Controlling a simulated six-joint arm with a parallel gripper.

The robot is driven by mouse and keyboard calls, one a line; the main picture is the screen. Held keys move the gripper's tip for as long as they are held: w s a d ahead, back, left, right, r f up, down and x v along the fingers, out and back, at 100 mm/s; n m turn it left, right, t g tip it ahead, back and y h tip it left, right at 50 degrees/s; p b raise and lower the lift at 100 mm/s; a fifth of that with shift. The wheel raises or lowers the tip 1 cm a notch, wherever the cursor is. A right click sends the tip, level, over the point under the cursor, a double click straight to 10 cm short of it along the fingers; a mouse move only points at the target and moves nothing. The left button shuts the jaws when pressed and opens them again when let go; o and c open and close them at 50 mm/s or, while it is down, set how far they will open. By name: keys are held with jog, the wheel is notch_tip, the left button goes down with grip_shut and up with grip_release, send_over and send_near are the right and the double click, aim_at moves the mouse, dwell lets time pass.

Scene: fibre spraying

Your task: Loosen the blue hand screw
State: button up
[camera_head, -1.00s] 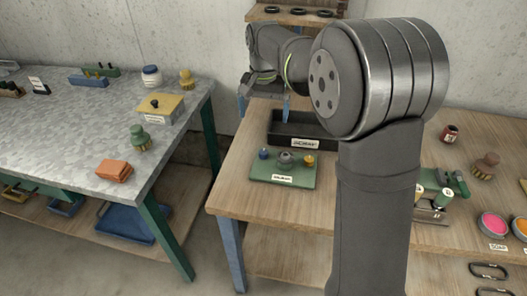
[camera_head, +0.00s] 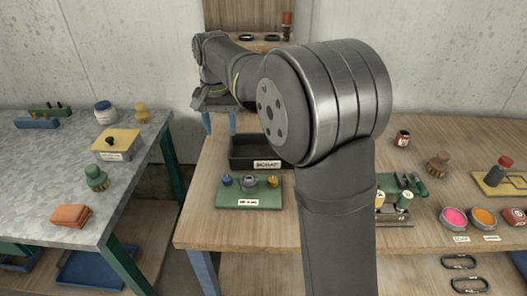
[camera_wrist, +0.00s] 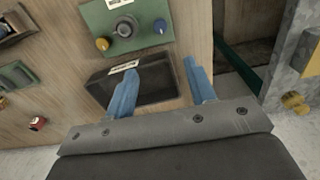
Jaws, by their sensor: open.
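The blue hand screw (camera_head: 226,180) stands at the left end of a green board (camera_head: 250,206) on the wooden table in the head view. A grey knob (camera_head: 250,182) is in the board's middle and a yellow screw (camera_head: 273,181) at its right. In the wrist view, the blue hand screw (camera_wrist: 160,26) is on the right of the board. My gripper (camera_wrist: 160,66) has its two blue fingers apart with nothing between them. It hangs over the black bin's side of the board, away from the screw. The head view shows it only partly, behind my arm.
A black labelled bin (camera_head: 240,153) stands behind the board. A grey table (camera_head: 30,165) with a yellow-lidded box (camera_head: 116,143) is at the left, across a gap. Pink (camera_head: 454,217) and orange (camera_head: 484,217) round tins and carabiners are at the right.

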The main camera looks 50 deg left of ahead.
jog(key=s+d+f+n+t+y, duration=0.2)
jog(key=s+d+y, duration=0.2)
jog(key=d, duration=0.2)
send_near(227, 178)
jog(key=shift+n, duration=0.3)
jog(key=x, duration=0.8)
jog(key=shift+a+f, duration=0.1)
jog(key=shift+f, duration=0.1)
jog(key=shift+c, duration=0.2)
jog(key=c, duration=0.9)
